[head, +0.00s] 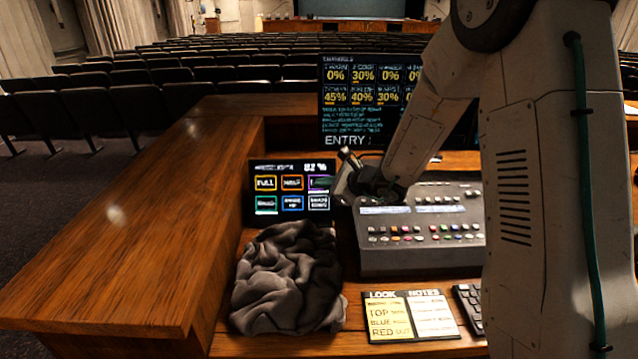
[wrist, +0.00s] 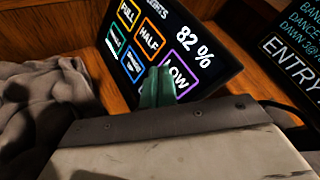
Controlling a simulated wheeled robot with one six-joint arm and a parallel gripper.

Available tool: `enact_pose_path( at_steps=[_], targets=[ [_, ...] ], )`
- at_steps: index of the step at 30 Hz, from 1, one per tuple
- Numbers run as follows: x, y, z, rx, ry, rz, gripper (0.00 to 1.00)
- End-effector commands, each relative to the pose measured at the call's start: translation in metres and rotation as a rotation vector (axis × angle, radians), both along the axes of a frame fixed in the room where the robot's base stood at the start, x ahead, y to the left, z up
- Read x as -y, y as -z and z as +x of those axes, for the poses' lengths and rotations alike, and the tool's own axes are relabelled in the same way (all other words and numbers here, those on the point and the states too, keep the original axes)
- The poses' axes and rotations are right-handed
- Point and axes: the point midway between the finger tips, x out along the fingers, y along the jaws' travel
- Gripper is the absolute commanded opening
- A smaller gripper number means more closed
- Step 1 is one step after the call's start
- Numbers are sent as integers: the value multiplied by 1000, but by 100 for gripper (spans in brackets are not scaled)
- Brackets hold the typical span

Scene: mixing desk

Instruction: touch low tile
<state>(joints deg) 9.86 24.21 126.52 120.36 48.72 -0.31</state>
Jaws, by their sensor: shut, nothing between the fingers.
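The low tile (wrist: 178,80) is a purple-outlined square marked LOW on a dark touch screen (wrist: 205,45). In the head view the low tile (head: 318,183) is the top right tile, and my gripper hides part of it. My gripper (wrist: 157,88) is shut and empty. In the wrist view its green fingertips overlap the left edge of the low tile. I cannot tell whether they touch the screen. In the head view the gripper's end is beside the screen's right edge.
A crumpled grey cloth (head: 288,280) lies in front of the screen. A mixing console (head: 420,235) stands to the right, with a larger monitor (head: 350,105) behind. A notes card (head: 410,315) lies in front. The wooden desk side (head: 130,220) is bare.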

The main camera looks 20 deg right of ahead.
Motion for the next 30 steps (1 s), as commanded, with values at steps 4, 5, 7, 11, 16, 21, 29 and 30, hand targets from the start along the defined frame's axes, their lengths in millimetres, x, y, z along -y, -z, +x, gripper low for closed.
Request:
enact_pose_path(
  at_steps=[4, 5, 7, 11, 16, 21, 29, 30],
  targets=[
    [-4, -8, -13, 2, 0, 0, 0],
    [-4, -9, -15, 1, 0, -1, 0],
    [-6, -12, -21, 1, 0, -1, 0],
    [-9, -18, -32, 0, 0, 0, 0],
    [-11, -21, -39, 0, 0, 0, 0],
    [-11, -21, -39, -1, 0, 1, 0],
    [-11, -21, -39, 0, 0, 0, 0],
    [-11, -21, -39, 0, 0, 0, 0]
  ],
)
